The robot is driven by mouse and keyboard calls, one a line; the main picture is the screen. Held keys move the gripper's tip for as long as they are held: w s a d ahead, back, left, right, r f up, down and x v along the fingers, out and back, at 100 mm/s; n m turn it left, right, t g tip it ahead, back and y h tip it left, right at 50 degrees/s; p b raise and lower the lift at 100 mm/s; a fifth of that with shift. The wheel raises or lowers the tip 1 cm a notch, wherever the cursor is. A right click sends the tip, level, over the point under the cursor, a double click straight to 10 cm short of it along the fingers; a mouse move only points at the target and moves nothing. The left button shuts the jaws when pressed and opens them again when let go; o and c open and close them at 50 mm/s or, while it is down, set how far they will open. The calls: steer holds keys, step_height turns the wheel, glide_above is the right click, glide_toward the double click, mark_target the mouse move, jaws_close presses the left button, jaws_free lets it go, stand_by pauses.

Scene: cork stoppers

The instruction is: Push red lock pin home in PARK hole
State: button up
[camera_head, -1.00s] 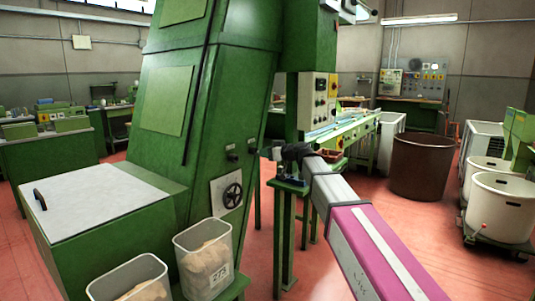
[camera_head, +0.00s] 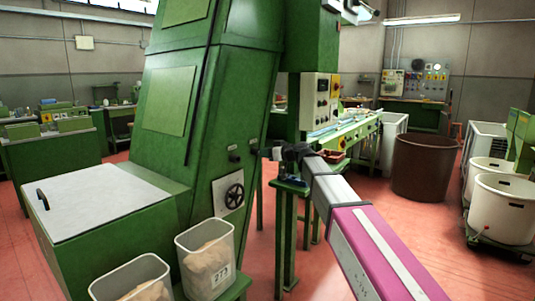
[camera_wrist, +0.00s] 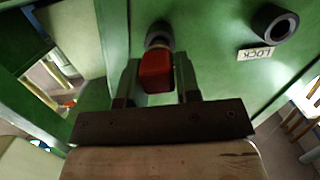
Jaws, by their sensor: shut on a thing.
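The red lock pin (camera_wrist: 156,74) shows in the wrist view between the two fingers of my gripper (camera_wrist: 157,82), which is shut on it. The pin's far end meets a dark round collar (camera_wrist: 159,36) on the green machine face. I cannot tell how deep the pin sits in it, and no PARK label shows. A second dark collar (camera_wrist: 273,22), with an open hole, is at the upper right beside a LOCK label (camera_wrist: 255,53). In the head view my gripper (camera_head: 268,153) is at the side of the tall green machine (camera_head: 222,110); the pin is too small to make out there.
A green stand (camera_head: 288,230) is below my wrist. Bins of corks (camera_head: 208,262) stand at the front left. Open red floor lies to the right.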

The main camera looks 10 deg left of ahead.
steer(key=shift+x, duration=1.15)
stand_by(0.9)
steer(key=o, duration=1)
steer(key=shift+r, duration=0.2)
steer(key=v, duration=1)
steer(key=shift+s+d, duration=0.2)
steer(key=shift+d, duration=0.15)
